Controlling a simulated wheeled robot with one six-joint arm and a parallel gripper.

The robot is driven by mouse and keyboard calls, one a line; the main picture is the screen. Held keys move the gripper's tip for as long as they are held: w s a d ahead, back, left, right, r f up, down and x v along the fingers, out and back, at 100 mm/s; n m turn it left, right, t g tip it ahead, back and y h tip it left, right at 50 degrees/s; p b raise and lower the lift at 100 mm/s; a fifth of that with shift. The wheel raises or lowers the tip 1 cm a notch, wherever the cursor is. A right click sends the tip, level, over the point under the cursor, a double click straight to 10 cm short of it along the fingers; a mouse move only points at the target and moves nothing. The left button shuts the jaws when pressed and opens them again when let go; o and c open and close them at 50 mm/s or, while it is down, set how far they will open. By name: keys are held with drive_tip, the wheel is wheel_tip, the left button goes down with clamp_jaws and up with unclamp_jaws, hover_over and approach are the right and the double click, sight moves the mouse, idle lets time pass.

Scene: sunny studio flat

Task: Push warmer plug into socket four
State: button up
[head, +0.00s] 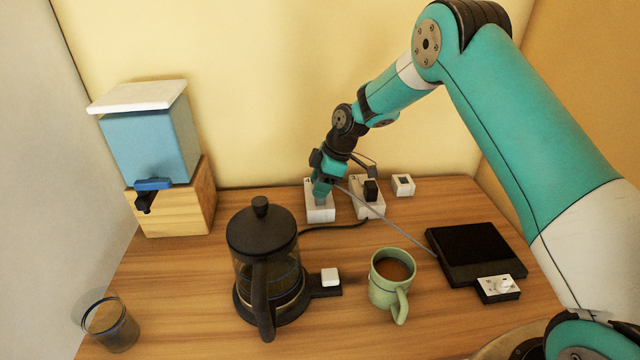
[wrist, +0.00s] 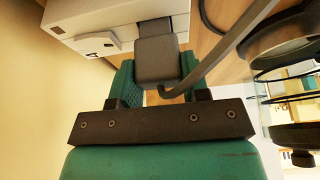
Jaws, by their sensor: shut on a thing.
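My gripper (head: 322,190) points down at the white socket block marked 4 (head: 319,213), the left one by the wall. In the wrist view its teal fingers (wrist: 157,80) are shut on the grey warmer plug (wrist: 157,58). The plug lies against or just in front of a white socket block (wrist: 85,15); its pins are hidden, so I cannot tell how far in it is. A grey cord (head: 390,219) runs from the gripper to the black flat warmer (head: 477,252) at the right, which has a white dial panel (head: 498,287).
Socket block 3 (head: 369,211) holds a black plug (head: 371,190). A small white box (head: 403,185) is right of it. A black coffee press (head: 262,240), green mug (head: 385,292), glass (head: 112,325) and blue water dispenser (head: 150,145) stand around.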

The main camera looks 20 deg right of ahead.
drive_tip(key=shift+f+b, duration=0.85)
drive_tip(key=shift+b, duration=0.15)
idle(1.0)
drive_tip(key=shift+s+f, duration=0.15)
drive_tip(key=shift+f, duration=0.15)
idle(0.9)
drive_tip(key=o, duration=0.8)
drive_tip(key=shift+o, duration=1)
drive_tip(key=shift+r, duration=0.1)
drive_tip(key=o, duration=0.3)
drive_tip(key=shift+r, duration=0.1)
drive_tip(key=shift+w+r, duration=0.15)
drive_tip(key=shift+w, duration=0.15)
drive_tip(key=shift+c, duration=0.4)
